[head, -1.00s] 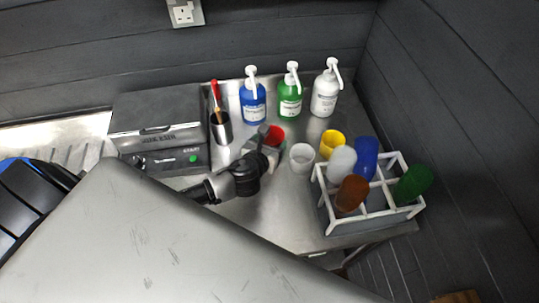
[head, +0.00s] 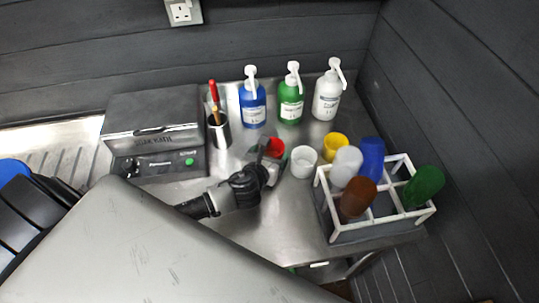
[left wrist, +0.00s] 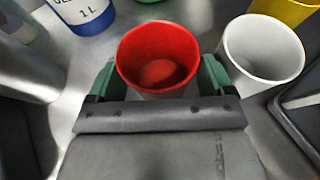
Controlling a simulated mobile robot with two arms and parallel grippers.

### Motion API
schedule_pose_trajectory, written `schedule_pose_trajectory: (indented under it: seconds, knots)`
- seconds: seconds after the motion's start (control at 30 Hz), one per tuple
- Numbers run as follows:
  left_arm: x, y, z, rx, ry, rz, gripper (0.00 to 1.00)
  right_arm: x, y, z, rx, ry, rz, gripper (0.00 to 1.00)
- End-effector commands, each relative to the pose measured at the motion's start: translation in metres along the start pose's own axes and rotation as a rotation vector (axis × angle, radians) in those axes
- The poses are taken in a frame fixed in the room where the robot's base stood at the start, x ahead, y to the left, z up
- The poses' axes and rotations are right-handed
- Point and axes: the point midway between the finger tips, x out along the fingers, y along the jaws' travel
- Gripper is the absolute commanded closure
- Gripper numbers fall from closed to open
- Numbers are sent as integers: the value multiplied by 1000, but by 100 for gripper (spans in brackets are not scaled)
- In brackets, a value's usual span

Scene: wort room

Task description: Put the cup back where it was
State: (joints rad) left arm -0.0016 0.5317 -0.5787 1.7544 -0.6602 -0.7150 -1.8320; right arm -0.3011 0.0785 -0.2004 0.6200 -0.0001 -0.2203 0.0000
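The red cup (head: 274,148) is upright at the tip of my left gripper (head: 268,160). In the left wrist view the red cup (left wrist: 158,58) sits between the two green fingers, one at each side, and looks empty. The fingers appear to touch its sides. Its base is hidden, so I cannot tell whether it rests on the steel table. A white cup (head: 304,162) stands just right of it, and a yellow cup (head: 335,146) is farther right. My right gripper is not in view.
Blue (head: 252,104), green (head: 290,103) and white (head: 327,97) pump bottles stand behind. A metal holder (head: 219,133) with a red-handled tool and a grey appliance (head: 155,135) are left. A divided crate (head: 346,231) with bottles is right. Steel in front is clear.

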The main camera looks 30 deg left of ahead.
Motion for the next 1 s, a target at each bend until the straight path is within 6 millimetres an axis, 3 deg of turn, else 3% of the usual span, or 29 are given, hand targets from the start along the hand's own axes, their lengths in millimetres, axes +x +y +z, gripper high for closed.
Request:
schedule_pose_trajectory:
  seconds: [0.33, 0.8, 1.0]
  knots:
    - [-11, 0, 2, 1, 0, -1, 18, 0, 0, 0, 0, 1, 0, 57]
    - [-100, 0, 1, 0, 2, -2, 18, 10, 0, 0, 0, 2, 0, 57]
    - [-118, 0, 2, -1, 0, -1, 18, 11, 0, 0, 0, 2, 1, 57]
